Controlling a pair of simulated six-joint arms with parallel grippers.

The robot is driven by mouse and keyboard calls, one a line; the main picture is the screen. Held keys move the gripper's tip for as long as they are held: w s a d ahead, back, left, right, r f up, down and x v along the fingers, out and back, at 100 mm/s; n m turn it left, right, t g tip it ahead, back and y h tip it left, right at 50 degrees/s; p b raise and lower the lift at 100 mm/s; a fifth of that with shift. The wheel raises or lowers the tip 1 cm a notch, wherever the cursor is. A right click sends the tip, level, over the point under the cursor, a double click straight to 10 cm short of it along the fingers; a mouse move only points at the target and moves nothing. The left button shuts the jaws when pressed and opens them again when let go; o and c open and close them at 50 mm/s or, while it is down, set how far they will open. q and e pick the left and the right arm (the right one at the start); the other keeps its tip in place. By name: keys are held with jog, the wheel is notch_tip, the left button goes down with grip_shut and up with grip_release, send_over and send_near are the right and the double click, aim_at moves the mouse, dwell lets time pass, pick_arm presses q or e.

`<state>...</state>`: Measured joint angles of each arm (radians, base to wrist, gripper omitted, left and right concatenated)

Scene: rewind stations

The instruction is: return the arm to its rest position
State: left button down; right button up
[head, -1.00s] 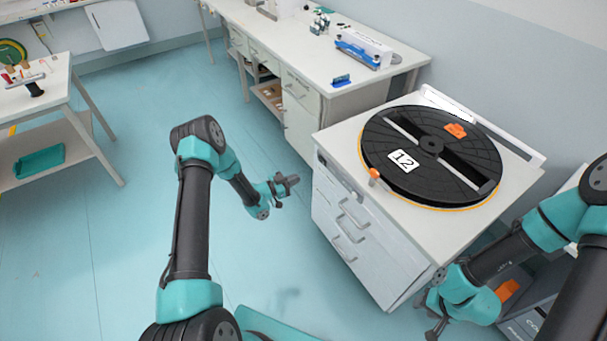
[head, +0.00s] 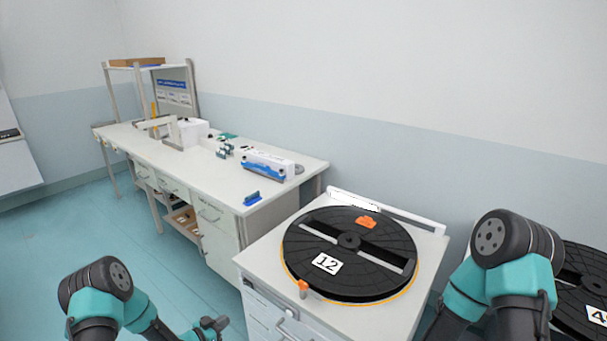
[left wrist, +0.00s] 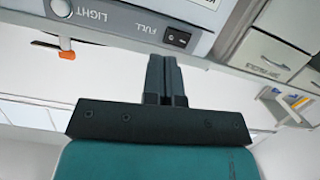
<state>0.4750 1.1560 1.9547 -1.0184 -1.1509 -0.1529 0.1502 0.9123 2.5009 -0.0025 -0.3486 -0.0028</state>
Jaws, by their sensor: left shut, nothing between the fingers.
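My left arm comes in at the lower left of the head view, bent at a dark elbow. Its gripper (head: 213,325) is at the bottom edge, in front of the white cabinet and apart from it. In the left wrist view the two dark fingers (left wrist: 166,78) lie together, with nothing between them. My right arm shows at the lower right of the head view, with its elbow raised. The right gripper is outside the picture.
A black reel marked 12 (head: 350,287) with an orange clip (head: 365,222) lies on a white cabinet (head: 423,262). Another black reel (head: 590,270) is partly hidden behind my right arm. A long bench (head: 230,172) stands behind. Open floor (head: 75,228) lies at left.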

pick_arm(q)
jog(key=s+d+r+n+g+y, duration=0.1)
jog(key=s+g, duration=0.5)
jog(key=s, duration=0.8)
jog(key=s+d+r+n+g+y, duration=0.1)
jog(key=s+d+n+g+y, duration=0.3)
jog(key=s, duration=1)
jog(key=d+n+g, duration=0.1)
jog(key=d+n, duration=0.1)
jog(key=d, duration=0.1)
jog(key=shift+s+r+n+g, duration=0.2)
jog(key=shift+s+n+g, duration=0.1)
jog(key=shift+g, duration=0.1)
